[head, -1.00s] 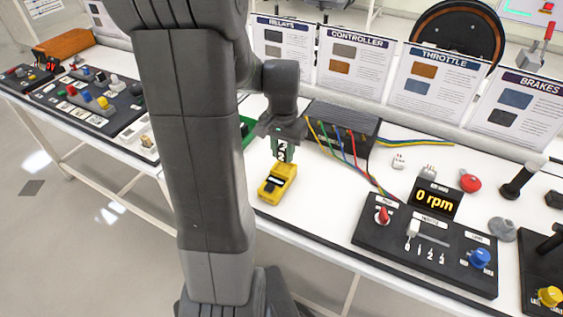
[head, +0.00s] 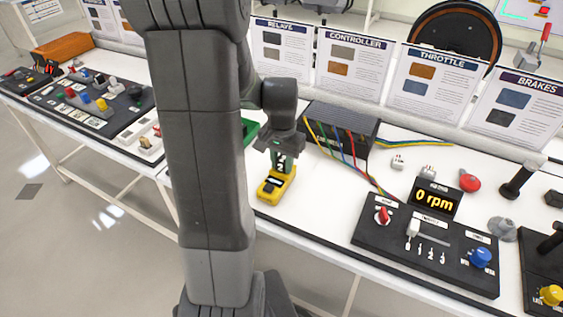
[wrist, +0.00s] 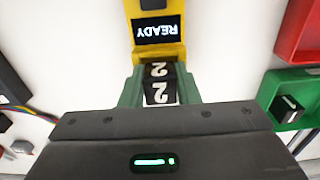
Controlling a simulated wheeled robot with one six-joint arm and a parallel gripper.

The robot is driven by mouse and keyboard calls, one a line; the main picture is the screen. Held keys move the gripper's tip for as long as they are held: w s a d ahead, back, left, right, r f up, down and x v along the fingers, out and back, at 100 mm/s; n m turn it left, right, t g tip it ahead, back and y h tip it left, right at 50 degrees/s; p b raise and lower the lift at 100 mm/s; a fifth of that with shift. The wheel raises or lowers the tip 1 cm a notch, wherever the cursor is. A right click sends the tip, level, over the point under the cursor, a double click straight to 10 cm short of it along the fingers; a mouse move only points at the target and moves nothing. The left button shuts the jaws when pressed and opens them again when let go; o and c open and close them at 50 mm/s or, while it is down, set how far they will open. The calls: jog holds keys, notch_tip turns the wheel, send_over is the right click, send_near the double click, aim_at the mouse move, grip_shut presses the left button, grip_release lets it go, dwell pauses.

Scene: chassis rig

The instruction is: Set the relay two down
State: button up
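My gripper (head: 281,163) is shut on relay two (wrist: 158,84), a dark block marked with a white 2, with a green finger on each side of it in the wrist view. The relay (head: 281,160) is upright at the far end of the yellow tester (head: 276,186) on the white bench. The tester's display (wrist: 159,30) reads READY, upside down in the wrist view. Whether the relay touches the tester or hangs just above it, I cannot tell; its lower end is hidden.
A green tray (wrist: 286,84) with a black relay (wrist: 288,108) in it lies to the right in the wrist view, by a red tray (wrist: 302,28). A black box (head: 342,128) with coloured wires stands behind right. A control panel (head: 425,245) reads 0 rpm. Bench right of the tester is clear.

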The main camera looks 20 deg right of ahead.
aim_at(282, 160)
jog(key=shift+o, duration=0.8)
jog(key=shift+s+a+f, duration=0.2)
jog(key=shift+s+f, duration=0.05)
jog(key=shift+f, duration=0.3)
jog(key=shift+o, duration=0.3)
notch_tip(282, 160, up, 13)
jog(key=p, duration=0.2)
jog(key=shift+w+d+r, duration=0.2)
jog(key=shift+w, duration=0.05)
dwell(0.4)
